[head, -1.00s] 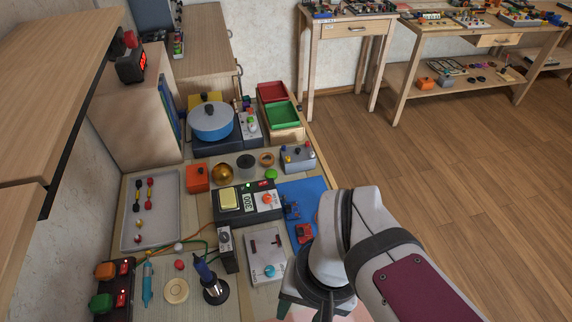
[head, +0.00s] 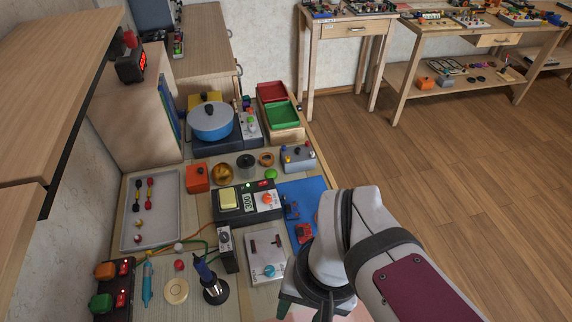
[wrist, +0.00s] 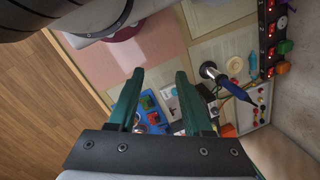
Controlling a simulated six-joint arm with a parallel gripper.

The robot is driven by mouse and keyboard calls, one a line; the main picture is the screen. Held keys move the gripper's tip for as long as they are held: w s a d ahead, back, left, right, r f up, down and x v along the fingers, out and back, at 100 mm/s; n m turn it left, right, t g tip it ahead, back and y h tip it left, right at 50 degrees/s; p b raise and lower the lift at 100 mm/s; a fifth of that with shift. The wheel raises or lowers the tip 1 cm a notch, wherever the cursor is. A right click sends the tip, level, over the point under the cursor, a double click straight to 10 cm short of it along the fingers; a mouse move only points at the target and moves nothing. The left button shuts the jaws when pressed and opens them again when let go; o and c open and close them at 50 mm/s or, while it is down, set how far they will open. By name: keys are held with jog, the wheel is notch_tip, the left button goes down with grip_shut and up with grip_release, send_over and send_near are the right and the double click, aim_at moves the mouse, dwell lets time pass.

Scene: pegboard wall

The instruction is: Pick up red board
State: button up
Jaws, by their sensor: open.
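The red board (head: 304,232) lies on the blue mat (head: 313,188), just left of my arm in the head view. A small blue board (head: 291,211) lies above it on the same mat. In the wrist view, a small red piece, likely the red board (wrist: 148,103), shows on the blue mat between my fingers and well beyond them. My gripper (wrist: 160,75) is open and empty, apart from the board.
A device with a yellow button (head: 229,198) stands left of the mat. A white panel (head: 264,256) lies below left, near a blue soldering iron (head: 207,272) in its stand. A grey tray (head: 168,213) is farther left. Wood floor is clear at right.

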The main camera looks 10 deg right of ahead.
jog(key=o, duration=0.4)
jog(key=n+h, duration=0.2)
jog(key=n, duration=2)
send_over(298, 230)
notch_tip(298, 230, down, 6)
jog(key=r, duration=0.1)
notch_tip(298, 230, down, 16)
jog(key=shift+f, duration=0.1)
